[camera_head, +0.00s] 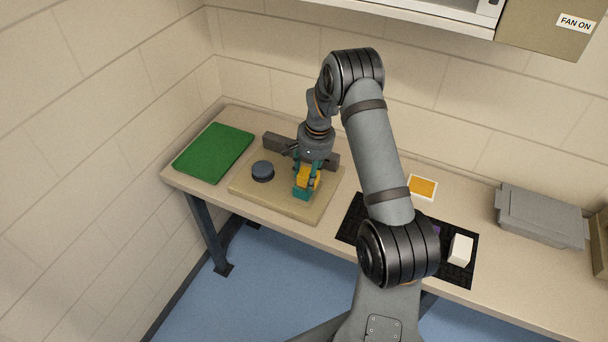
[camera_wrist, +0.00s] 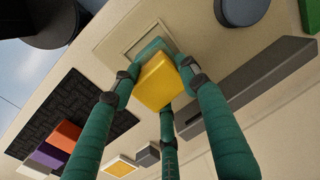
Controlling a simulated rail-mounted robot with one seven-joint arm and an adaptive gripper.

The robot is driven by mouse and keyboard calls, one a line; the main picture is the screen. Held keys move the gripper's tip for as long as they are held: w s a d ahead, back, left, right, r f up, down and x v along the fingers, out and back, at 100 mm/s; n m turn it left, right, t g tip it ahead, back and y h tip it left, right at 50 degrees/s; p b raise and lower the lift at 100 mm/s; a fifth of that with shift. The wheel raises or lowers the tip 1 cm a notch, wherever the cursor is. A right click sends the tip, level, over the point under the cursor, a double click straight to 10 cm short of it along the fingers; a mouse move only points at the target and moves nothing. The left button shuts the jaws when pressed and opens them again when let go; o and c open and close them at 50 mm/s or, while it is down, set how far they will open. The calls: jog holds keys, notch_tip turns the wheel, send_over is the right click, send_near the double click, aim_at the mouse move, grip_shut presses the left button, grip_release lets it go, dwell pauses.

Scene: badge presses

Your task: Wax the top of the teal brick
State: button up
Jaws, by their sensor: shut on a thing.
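My gripper (camera_head: 307,170) has teal fingers and is shut on a yellow block (camera_head: 308,178). In the wrist view the fingers of my gripper (camera_wrist: 158,78) close around the yellow block (camera_wrist: 159,82). The teal brick (camera_head: 301,193) is just below the yellow block, at the front of a tan board (camera_head: 255,192). In the wrist view the teal brick (camera_wrist: 150,50) sits in a pale square frame (camera_wrist: 126,38) and is partly hidden by the yellow block and the fingers. I cannot tell whether the block touches the brick's top.
A dark blue round puck (camera_head: 262,171) is on the board, left of my gripper. A long grey bar (camera_head: 275,144) stands behind. A green mat (camera_head: 213,152) lies left. A black mat (camera_head: 352,215) with a white block (camera_head: 460,249) and a grey box (camera_head: 540,214) are right.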

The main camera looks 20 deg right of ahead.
jog(key=shift+s+d, duration=0.3)
jog(key=shift+s, duration=0.05)
jog(key=shift+r+p, duration=2.25)
jog(key=shift+r, duration=1.75)
jog(key=shift+f, duration=0.1)
jog(key=shift+w+f+b, duration=0.15)
jog(key=shift+f+b, duration=0.05)
jog(key=shift+b, duration=0.7)
jog(key=shift+w+d+b, duration=0.15)
jog(key=shift+d+b, duration=0.15)
jog(key=shift+b, duration=0.8)
